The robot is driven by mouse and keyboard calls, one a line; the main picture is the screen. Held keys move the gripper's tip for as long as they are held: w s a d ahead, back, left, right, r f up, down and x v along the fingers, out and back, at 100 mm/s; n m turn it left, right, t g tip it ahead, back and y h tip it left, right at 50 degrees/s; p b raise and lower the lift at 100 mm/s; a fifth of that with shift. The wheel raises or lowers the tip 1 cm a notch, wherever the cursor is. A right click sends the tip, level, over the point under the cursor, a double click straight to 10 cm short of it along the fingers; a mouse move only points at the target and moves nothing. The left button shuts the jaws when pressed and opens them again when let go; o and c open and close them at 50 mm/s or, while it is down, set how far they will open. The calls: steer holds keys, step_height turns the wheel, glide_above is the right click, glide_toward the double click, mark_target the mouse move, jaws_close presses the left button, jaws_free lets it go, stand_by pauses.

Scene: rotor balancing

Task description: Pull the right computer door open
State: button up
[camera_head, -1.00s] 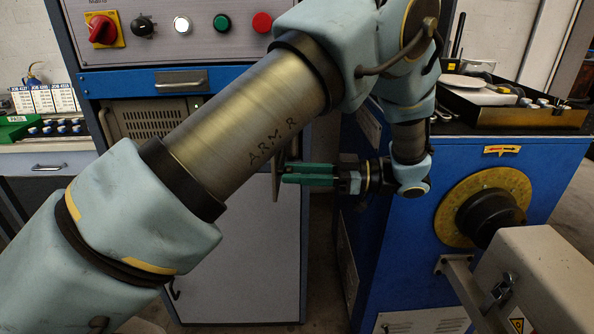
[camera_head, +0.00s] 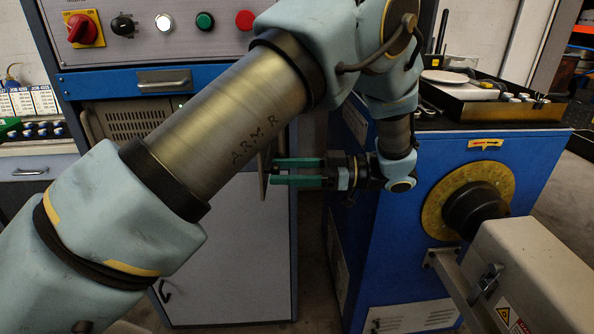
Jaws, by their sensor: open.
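The computer (camera_head: 125,122), with a vented front, sits in a bay of the grey and blue cabinet; my arm hides much of the bay. A thin upright plate or bar (camera_head: 262,174) stands out at the bay's right side. It looks like the right computer door's edge or handle; I cannot tell which. My gripper (camera_head: 272,172) has green fingers pointing left, one above the other with a gap between. Their tips are right beside this plate; whether they touch it is unclear. A curved grey handle (camera_head: 88,126) shows at the bay's left side.
Above the bay are a drawer (camera_head: 164,82) and a button panel (camera_head: 150,35). A lower cabinet door (camera_head: 225,255) is closed. The blue machine (camera_head: 390,270) with a yellow-ringed hub (camera_head: 473,205) stands close on the right. A narrow gap separates it from the cabinet.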

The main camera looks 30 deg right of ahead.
steer(key=v, duration=1)
steer(key=shift+d, duration=0.25)
steer(key=shift+s, duration=0.1)
steer(key=shift+a, duration=0.1)
